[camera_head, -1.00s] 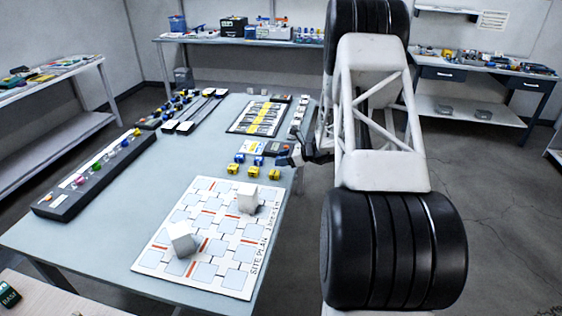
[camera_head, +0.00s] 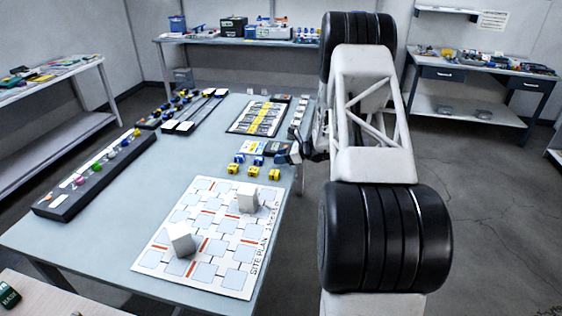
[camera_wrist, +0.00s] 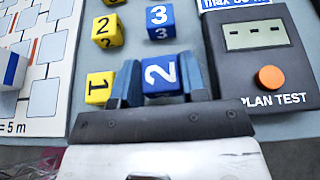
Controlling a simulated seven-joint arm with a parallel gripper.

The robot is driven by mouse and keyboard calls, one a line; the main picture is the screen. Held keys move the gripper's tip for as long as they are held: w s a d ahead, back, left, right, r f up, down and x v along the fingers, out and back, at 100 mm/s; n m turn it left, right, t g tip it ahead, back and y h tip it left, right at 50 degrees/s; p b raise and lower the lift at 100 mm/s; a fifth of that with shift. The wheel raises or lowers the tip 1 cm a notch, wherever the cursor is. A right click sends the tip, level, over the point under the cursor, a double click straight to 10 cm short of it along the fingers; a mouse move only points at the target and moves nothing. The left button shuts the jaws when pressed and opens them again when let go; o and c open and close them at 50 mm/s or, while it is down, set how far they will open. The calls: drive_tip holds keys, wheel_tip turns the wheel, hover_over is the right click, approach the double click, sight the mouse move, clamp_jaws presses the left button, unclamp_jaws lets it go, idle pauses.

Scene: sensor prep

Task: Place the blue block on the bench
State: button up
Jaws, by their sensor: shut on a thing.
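The blue block marked 2 (camera_wrist: 161,74) sits between the two fingers of my gripper (camera_wrist: 157,82) in the wrist view. The gripper is shut on it. In the head view my gripper (camera_head: 285,157) is at the right edge of the blue-grey bench (camera_head: 105,205), beside the rightmost block of the blue row. Another blue block, marked 3 (camera_wrist: 161,18), stands just beyond the held one. I cannot tell whether the held block touches the bench top.
Yellow blocks (camera_wrist: 98,88) stand close left of my gripper in the wrist view. A dark tester with an orange button (camera_wrist: 271,78) is close on the right. A site plan sheet (camera_head: 160,250) bears two white blocks (camera_head: 248,198). Bare bench lies left of the sheet.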

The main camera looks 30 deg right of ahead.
drive_tip(key=shift+f, duration=1)
drive_tip(key=shift+f, duration=0.15)
drive_tip(key=o, duration=1)
drive_tip(key=shift+v, duration=6.05)
drive_tip(key=shift+a, duration=0.1)
